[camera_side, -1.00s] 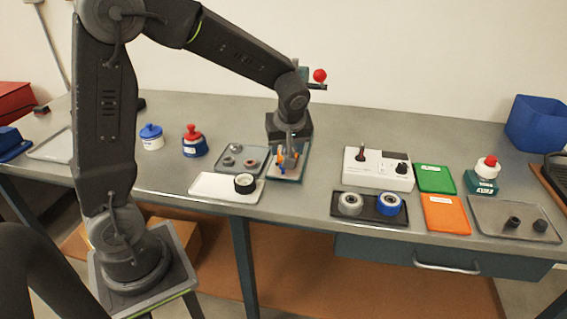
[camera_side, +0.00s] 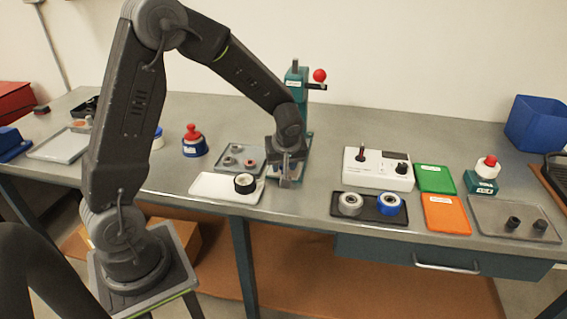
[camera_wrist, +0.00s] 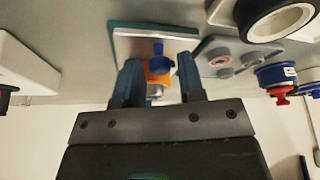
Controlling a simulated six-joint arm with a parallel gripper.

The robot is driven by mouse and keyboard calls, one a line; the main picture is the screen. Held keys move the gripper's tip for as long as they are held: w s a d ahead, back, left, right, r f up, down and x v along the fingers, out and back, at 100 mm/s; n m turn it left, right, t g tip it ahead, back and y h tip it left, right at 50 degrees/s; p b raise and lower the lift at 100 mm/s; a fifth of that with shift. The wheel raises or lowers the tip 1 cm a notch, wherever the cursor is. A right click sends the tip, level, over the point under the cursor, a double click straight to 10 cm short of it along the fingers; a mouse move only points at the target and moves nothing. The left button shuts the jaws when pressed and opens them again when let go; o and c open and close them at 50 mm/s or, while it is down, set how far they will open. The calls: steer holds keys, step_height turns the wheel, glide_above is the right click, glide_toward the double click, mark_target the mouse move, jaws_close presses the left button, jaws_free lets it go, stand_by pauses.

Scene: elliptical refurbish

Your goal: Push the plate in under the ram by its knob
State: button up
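The teal press (camera_side: 296,82) stands at the back of the bench, with a red ball (camera_side: 320,75) on its lever. In the wrist view, its pale base (camera_wrist: 128,45) with a teal edge lies ahead of my fingers. An orange piece (camera_wrist: 152,80), apparently the plate, shows between the fingers with a blue knob (camera_wrist: 160,64) on it. My gripper (camera_wrist: 160,66) is open, one finger on each side of the knob; I cannot tell whether either touches. In the side view, my gripper (camera_side: 288,180) is low in front of the press and hides the plate and knob. The ram is not clearly visible.
A grey tray with small parts (camera_side: 226,157) and a white tray (camera_side: 208,188) with a dark ring (camera_side: 245,184) sit left of my gripper. A white control box (camera_side: 378,171) and a dark roller tray (camera_side: 371,216) stand to the right.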

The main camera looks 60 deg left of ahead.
jaws_close()
steer(key=w+a, duration=0.7)
steer(key=shift+w+a, duration=0.35)
steer(key=shift+a, duration=0.05)
steer(key=shift+c, duration=0.3)
jaws_free()
steer(key=o, duration=0.3)
